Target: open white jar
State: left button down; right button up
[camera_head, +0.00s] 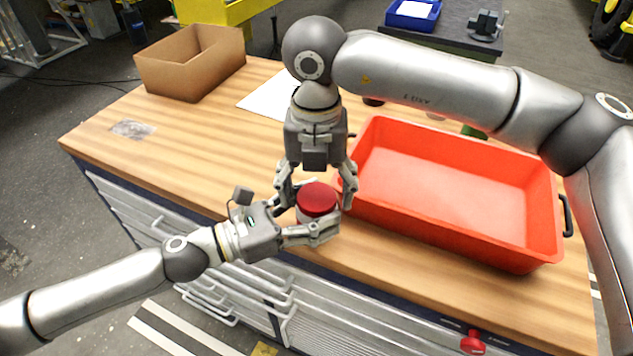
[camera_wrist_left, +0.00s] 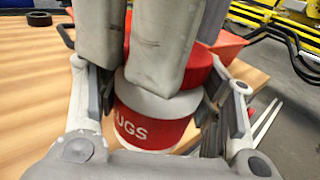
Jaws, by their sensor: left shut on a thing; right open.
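The white jar (camera_wrist_left: 150,110) has a red lid (camera_head: 317,197) and a red band with white letters, of which "UGS" shows. It stands upright at the front edge of the workbench. My left gripper (camera_head: 312,228) comes in from the left and is shut around the jar's body; it also shows in the left wrist view (camera_wrist_left: 160,115). My right gripper (camera_head: 318,190) points down from above, its fingers apart on either side of the red lid. In the left wrist view, the right gripper's fingers hang in front of the lid and hide part of it.
A large red tray (camera_head: 450,195) stands just right of the jar on the wooden workbench (camera_head: 190,150). A cardboard box (camera_head: 190,75) is at the back left, and a white sheet (camera_head: 268,98) lies behind my right gripper. The bench's left part is mostly clear.

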jog(key=c, duration=1.1)
jog(key=n, duration=0.6)
jog(key=shift+n, duration=0.4)
jog(key=o, duration=1.1)
jog(key=shift+o, duration=0.2)
jog(key=shift+r, duration=0.1)
